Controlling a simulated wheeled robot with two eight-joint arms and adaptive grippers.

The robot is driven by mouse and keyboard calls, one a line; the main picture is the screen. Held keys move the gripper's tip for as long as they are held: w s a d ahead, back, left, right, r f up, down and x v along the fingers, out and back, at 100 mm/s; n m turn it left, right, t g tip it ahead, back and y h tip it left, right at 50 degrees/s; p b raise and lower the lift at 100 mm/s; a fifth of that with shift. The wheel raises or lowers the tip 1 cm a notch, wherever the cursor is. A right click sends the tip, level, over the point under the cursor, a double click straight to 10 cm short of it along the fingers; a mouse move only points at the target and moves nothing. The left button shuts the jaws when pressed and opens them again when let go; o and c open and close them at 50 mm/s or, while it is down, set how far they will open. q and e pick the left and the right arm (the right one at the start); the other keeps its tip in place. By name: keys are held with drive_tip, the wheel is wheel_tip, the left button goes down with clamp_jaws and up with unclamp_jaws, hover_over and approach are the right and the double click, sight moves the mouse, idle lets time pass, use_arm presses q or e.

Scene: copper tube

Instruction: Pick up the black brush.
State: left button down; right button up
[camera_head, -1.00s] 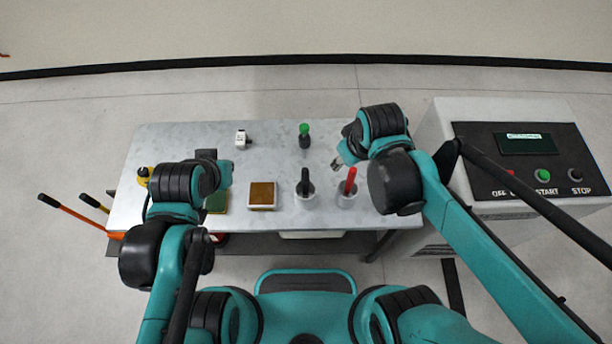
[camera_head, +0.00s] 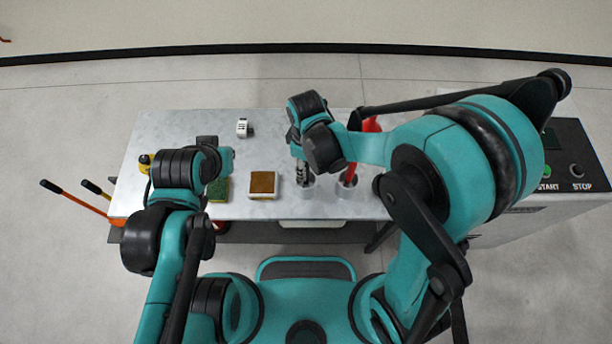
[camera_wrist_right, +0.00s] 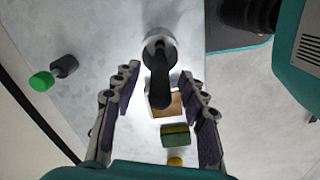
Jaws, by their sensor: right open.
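The black brush (camera_wrist_right: 159,78) stands handle up in a clear cup (camera_wrist_right: 160,42), seen in the right wrist view. In the head view the cup (camera_head: 306,190) is at the table's near side, and my right gripper mostly hides the brush. My right gripper (camera_head: 299,167) is above the cup. In the right wrist view its open fingers (camera_wrist_right: 159,74) lie on either side of the black handle, with a gap on both sides. My left arm hangs over the left of the table; its fingers (camera_head: 226,160) do not show clearly enough to judge.
A red-handled tool (camera_head: 349,174) stands in another cup (camera_head: 345,188) just right. Left are a brown-topped block (camera_head: 263,183) and a green sponge (camera_head: 218,189). A white item (camera_head: 242,128) stands farther back. A green-capped bottle (camera_wrist_right: 53,74) shows in the wrist view. The control box (camera_head: 575,160) is right.

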wheel_tip(320, 180, down, 2)
drive_tip(key=shift+f, duration=0.1)
drive_tip(key=shift+c, duration=0.3)
clamp_jaws()
drive_tip(key=shift+r, duration=0.2)
